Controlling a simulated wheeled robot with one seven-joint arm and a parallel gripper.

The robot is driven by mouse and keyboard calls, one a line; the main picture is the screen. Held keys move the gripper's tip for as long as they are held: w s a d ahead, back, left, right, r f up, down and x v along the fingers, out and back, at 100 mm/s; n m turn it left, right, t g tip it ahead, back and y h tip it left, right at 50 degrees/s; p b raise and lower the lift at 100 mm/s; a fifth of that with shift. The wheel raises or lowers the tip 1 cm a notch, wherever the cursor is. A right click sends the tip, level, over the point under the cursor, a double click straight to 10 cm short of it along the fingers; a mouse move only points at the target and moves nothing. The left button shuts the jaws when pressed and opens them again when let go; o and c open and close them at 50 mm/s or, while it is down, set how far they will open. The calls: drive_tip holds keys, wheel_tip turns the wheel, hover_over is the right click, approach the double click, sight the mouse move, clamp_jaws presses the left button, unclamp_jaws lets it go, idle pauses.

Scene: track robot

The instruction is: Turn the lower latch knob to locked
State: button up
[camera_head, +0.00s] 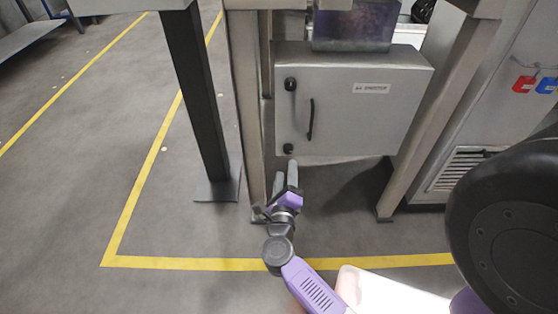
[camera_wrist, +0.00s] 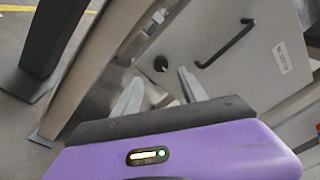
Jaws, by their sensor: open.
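A grey cabinet (camera_head: 345,120) has a black upper latch knob (camera_head: 290,84) and a black lower latch knob (camera_head: 288,148) along its left edge, with a black bar handle (camera_head: 311,119) between them. The lower knob also shows in the wrist view (camera_wrist: 160,64), just beyond the fingertips. My gripper (camera_head: 286,172) is just below the lower knob, its two grey fingers pointing up toward it. In the wrist view the gripper (camera_wrist: 160,84) is open and empty, with the fingers apart. I cannot tell whether a finger touches the knob. The knob's exact turn is too small to read.
A metal post (camera_head: 245,110) stands close to the left of the cabinet, and a dark post (camera_head: 195,90) is farther left. Another slanted leg (camera_head: 425,120) is at the right. Red and blue padlocks (camera_head: 535,84) hang at the far right. Floor at the left is clear.

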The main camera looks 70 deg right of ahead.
sight(288, 151)
drive_tip(key=shift+b+x, duration=0.95)
drive_tip(key=shift+x, duration=2.9)
clamp_jaws()
